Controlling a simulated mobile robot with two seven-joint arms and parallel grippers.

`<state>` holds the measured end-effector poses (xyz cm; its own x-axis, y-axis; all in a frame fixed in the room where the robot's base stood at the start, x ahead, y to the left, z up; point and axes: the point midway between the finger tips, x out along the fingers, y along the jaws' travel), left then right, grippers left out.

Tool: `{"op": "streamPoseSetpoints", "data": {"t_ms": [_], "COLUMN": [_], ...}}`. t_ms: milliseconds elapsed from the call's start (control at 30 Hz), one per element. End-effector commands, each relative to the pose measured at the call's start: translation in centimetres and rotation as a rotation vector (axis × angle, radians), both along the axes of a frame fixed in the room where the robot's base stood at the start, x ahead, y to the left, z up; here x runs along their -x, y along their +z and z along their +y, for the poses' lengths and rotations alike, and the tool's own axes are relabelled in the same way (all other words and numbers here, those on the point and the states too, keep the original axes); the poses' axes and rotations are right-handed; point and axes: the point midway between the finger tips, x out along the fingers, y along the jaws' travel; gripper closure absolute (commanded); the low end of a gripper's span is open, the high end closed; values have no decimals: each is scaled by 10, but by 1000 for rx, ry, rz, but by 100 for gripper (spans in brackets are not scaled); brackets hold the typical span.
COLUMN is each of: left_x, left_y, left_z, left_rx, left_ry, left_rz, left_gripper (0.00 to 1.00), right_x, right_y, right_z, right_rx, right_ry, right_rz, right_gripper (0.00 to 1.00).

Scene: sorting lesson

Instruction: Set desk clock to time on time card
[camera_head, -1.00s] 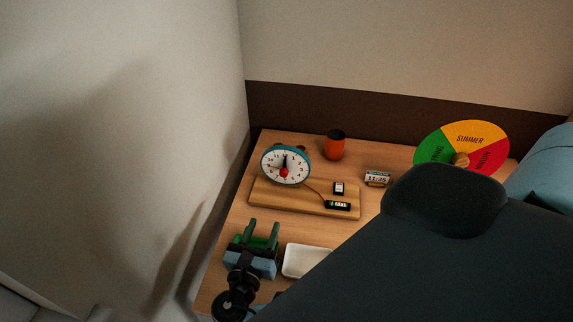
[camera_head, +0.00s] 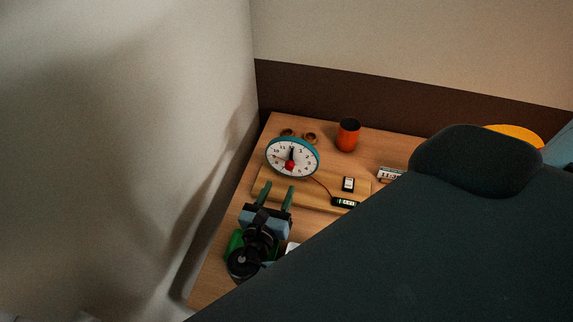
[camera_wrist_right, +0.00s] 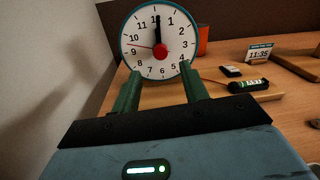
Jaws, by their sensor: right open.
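The desk clock (camera_head: 280,161) has a teal rim and a white face, with a red knob (camera_head: 290,166) at its centre. It stands tilted back on a wooden board (camera_head: 308,200). In the right wrist view the clock (camera_wrist_right: 143,62) shows black hands pointing up near 12 and a thin red hand toward the left. The time card (camera_head: 390,173) stands to the right; in the wrist view the card (camera_wrist_right: 260,55) seems to read 11:35. My right gripper (camera_head: 278,189) is open and empty, its green fingers pointing at the clock from the front, apart from the knob. My left gripper is out of view.
An orange cup (camera_head: 348,136) stands behind the clock. A yellow disc (camera_head: 515,133) is partly hidden by my arm. A green object (camera_head: 234,242) lies beside my gripper.

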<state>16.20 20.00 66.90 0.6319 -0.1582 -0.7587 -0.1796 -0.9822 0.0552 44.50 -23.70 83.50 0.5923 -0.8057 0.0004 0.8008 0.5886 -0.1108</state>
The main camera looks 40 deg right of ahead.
Motion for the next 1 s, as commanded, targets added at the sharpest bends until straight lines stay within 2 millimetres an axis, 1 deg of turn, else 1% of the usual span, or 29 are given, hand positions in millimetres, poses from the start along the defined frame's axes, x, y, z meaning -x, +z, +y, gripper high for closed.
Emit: {"op": "streamPoseSetpoints", "data": {"t_ms": [33,200,400,567,800,1000], "left_x": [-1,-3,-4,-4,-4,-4], "left_y": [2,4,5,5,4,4], "left_z": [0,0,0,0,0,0], "left_rx": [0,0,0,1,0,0], "left_ry": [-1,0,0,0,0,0], "left_rz": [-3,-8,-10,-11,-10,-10], "left_gripper": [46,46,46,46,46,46], "right_x": [-5,-21,-34,-37,-38,-38], "right_y": [2,2,1,1,0,0], "right_z": [-7,-29,-46,-52,-52,-52], "right_rx": [3,3,2,0,0,0], "right_ry": [-2,-3,-2,-2,-1,-1], "right_rz": [-3,-3,-1,0,0,0], "right_gripper": [56,56,56,56,56,82]}}
